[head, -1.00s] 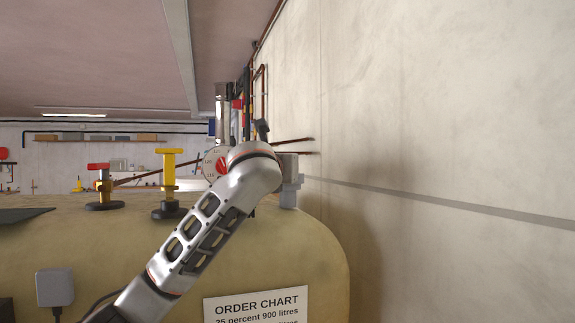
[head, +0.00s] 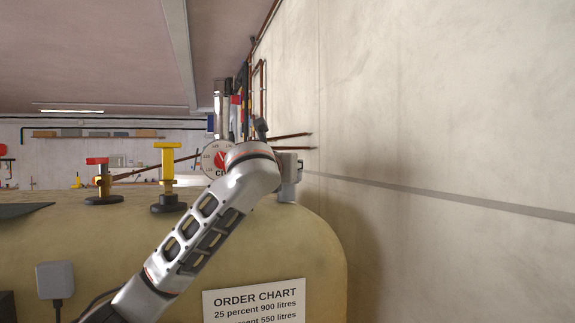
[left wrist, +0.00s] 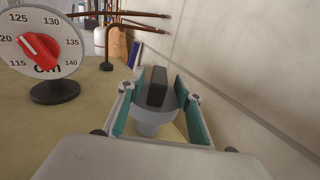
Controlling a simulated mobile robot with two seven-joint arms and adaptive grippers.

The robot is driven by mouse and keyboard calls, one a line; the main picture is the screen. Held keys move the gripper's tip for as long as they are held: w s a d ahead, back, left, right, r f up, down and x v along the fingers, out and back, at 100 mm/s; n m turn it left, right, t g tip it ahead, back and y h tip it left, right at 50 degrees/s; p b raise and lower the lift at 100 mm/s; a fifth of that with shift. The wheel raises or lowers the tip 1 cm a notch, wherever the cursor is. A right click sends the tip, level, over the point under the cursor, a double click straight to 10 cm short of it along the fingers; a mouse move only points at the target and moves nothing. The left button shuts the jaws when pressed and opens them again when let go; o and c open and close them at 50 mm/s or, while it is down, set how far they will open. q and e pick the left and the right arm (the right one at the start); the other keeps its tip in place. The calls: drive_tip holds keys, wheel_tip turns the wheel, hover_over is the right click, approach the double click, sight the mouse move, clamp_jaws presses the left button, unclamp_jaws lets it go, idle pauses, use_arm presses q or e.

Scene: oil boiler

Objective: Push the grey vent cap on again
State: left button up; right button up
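The grey vent cap (left wrist: 150,120) shows in the left wrist view as a round grey piece with a narrower lower part. A dark upright block (left wrist: 156,86) stands at its top. My left gripper (left wrist: 160,78) is open, with its teal-padded fingers on either side of the cap. Whether a pad touches it I cannot tell. In the head view my left gripper (head: 289,167) is mostly hidden behind my forearm, at the right end of the tan tank (head: 120,235). Grey parts (head: 288,190) show just below it there. My right gripper is not in view.
A round dial with a red pointer (left wrist: 40,46) stands left of the gripper. A yellow valve (head: 168,170) and a red-topped valve (head: 100,180) stand farther left on the tank. The plain wall (head: 440,150) is close on the right. Copper pipes (left wrist: 120,15) lie beyond.

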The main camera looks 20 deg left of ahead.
use_arm(q)
drive_tip(key=shift+s+d, duration=0.2)
drive_tip(key=shift+s, duration=1.25)
drive_tip(key=shift+s+d, duration=0.15)
drive_tip(key=shift+s, duration=1.25)
drive_tip(key=shift+s+d, duration=0.2)
drive_tip(key=shift+s, duration=1.25)
